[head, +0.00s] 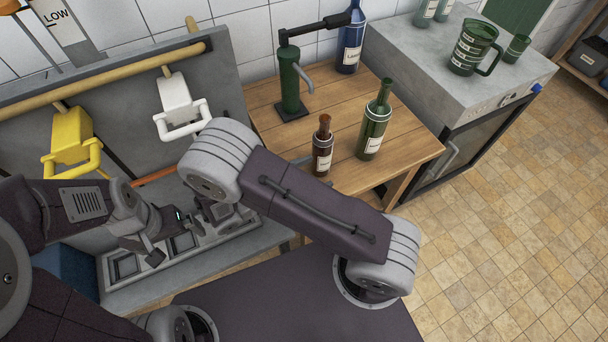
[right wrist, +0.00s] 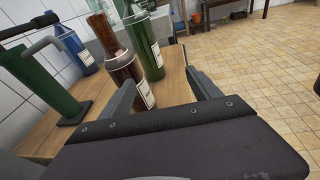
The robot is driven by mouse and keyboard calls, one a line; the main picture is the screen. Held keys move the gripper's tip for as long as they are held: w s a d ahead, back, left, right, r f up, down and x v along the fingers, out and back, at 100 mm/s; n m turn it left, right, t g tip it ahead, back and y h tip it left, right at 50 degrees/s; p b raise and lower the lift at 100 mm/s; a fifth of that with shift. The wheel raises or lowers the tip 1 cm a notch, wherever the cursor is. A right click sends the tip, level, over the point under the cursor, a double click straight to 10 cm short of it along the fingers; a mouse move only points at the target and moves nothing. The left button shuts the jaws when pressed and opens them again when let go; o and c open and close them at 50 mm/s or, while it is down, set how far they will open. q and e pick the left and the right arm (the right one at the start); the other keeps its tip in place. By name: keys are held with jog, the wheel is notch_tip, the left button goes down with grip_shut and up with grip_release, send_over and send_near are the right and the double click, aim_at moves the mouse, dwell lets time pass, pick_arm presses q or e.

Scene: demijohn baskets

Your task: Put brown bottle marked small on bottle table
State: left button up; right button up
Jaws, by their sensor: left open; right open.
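The small brown bottle (head: 322,148) stands upright on the wooden bottle table (head: 262,97); its label is too small to read. It also shows in the right wrist view (right wrist: 124,68), with the lower part partly hidden by a finger. My right gripper (right wrist: 160,80) is open at the bottle, with its left finger in front of the bottle's lower body. I cannot tell whether it touches. In the head view, my right arm hides most of that gripper. My left gripper (head: 172,238) is open and empty at the left, over a grey unit with square recesses.
A green bottle (head: 374,125) stands close to the right of the brown one. A green pump (head: 290,80) and a blue bottle (head: 351,42) stand further back on the table. A grey cabinet (head: 425,70) with a green jug (head: 472,48) adjoins it at the right. Floor is clear beyond.

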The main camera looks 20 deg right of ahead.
jog(key=s+d+f+m+g+y, duration=0.2)
jog(key=s+d+m+g+y, duration=0.1)
jog(key=s+m+g+y, duration=0.5)
jog(key=w+a+m+t+y, duration=0.1)
jog(key=m+t+y, duration=0.1)
jog(key=m, duration=0.2)
jog(key=w+a+r+m+t+y, duration=0.1)
jog(key=m+t+y, duration=0.1)
jog(key=m+y, duration=0.1)
jog(key=w+a+r+m+t+y, duration=0.1)
jog(key=m+t+y, duration=0.1)
jog(key=m, duration=0.3)
jog(key=shift+w+a+r, duration=0.1)
jog(key=shift+w+r, duration=0.05)
jog(key=shift+w, duration=0.25)
notch_tip(320, 180, up, 7)
jog(key=p, duration=0.6)
jog(key=shift+f+p, duration=0.2)
jog(key=shift+p, duration=0.1)
